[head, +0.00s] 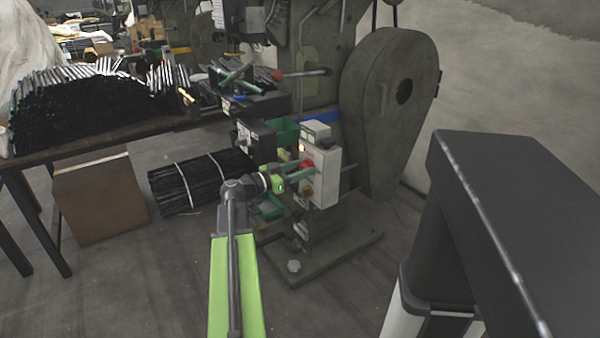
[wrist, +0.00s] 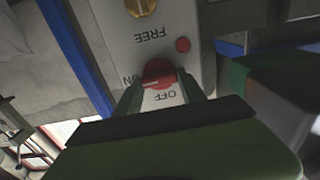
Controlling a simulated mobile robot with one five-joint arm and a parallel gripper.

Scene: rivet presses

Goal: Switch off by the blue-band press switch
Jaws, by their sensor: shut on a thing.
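The blue-band press (head: 316,117) stands in the centre of the head view with a blue band across its body. Its pale switch box (head: 322,178) faces my arm. In the wrist view the box (wrist: 185,25) appears upside down, with the labels FREE, ON and OFF. The red rotary switch (wrist: 158,70) sits by ON and OFF, and its pale mark points toward ON. My gripper (wrist: 160,92) is shut on this red switch, with one finger on each side. In the head view my gripper (head: 288,174) reaches the box front and partly hides the switch.
A small red button (wrist: 183,45) and a yellow knob (wrist: 143,7) are on the same box. A grey belt guard (head: 375,110) stands at the right. A table (head: 110,137) with black rods, a cardboard box (head: 100,195) and a rod bundle (head: 195,180) are at the left.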

